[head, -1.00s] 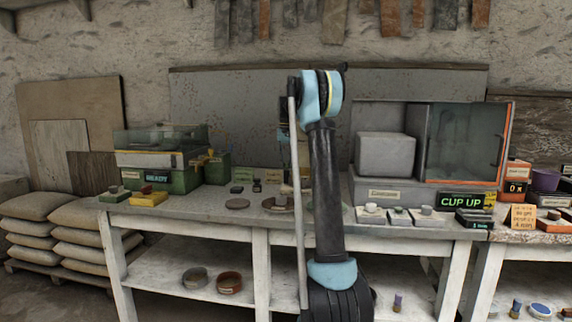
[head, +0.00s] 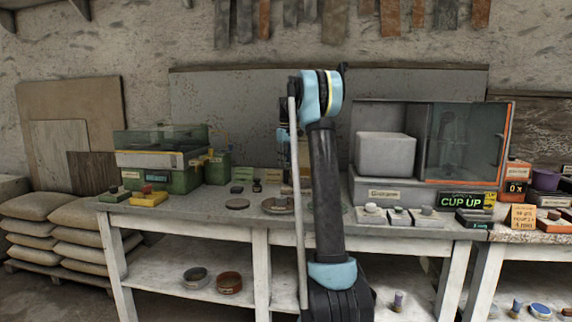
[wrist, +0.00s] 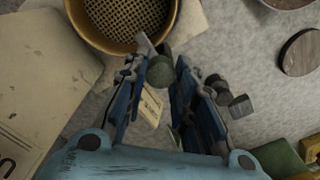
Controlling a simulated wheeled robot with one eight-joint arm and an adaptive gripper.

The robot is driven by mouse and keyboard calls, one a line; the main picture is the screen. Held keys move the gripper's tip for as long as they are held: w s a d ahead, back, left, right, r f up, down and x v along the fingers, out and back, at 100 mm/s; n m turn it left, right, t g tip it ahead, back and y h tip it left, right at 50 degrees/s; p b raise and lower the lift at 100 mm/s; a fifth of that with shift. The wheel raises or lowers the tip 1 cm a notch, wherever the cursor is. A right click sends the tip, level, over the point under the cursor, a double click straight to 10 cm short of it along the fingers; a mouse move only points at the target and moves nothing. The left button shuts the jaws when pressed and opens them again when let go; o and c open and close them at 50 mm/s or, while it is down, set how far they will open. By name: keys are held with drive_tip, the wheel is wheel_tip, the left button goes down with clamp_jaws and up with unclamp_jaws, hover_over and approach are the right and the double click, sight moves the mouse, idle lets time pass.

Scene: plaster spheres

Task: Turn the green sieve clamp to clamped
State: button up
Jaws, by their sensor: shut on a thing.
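A round brass-rimmed sieve (wrist: 125,22) with a dark mesh shows at the top of the wrist view. A grey-green knob (wrist: 160,72) on a pale lever, which looks like the sieve clamp, stands at its lower right rim. My gripper (wrist: 172,70) is at this knob, with its left finger against it. The grip itself is partly hidden by the fingers, and the clamp's exact angle is hard to tell. In the head view my arm covers the sieve and clamp.
Small dark-topped pieces (wrist: 238,105) and a round dark disc (wrist: 299,52) lie right of the fingers. A green case (head: 182,180) stands at the left of the bench (head: 190,220). A grey cabinet (head: 400,187) stands right of my arm.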

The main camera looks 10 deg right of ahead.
drive_tip(key=shift+w, duration=0.1)
idle(0.3)
drive_tip(key=o, duration=1.1)
wheel_tip(320, 180, up, 12)
drive_tip(key=shift+f, duration=0.1)
